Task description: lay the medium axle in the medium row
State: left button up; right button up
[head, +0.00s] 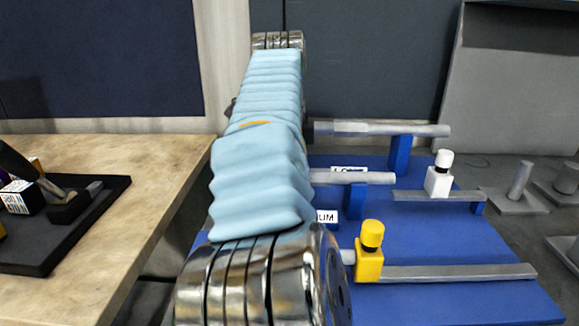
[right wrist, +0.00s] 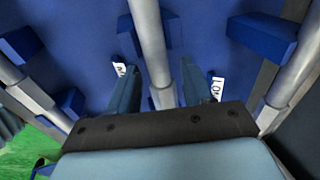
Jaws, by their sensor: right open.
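A grey, stepped axle (head: 355,178) lies on a blue support (head: 355,203) in the row by the medium label (head: 326,216); its left end is hidden behind my arm. In the right wrist view the middle axle (right wrist: 150,45) runs between the two fingers of my right gripper (right wrist: 160,85). The fingers are open, one on each side of it, and whether they touch it cannot be told. In the head view the right gripper is hidden. The left gripper is not in view.
A longer axle (head: 380,129) lies on a blue support behind. A white-topped slider (head: 439,175) and a yellow slider (head: 370,252) stand on bars over the blue base (head: 450,308). A wooden table (head: 110,235) with a black tray (head: 45,262) is at the left.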

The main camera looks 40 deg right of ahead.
jog(key=v, duration=0.7)
jog(key=shift+r, duration=0.35)
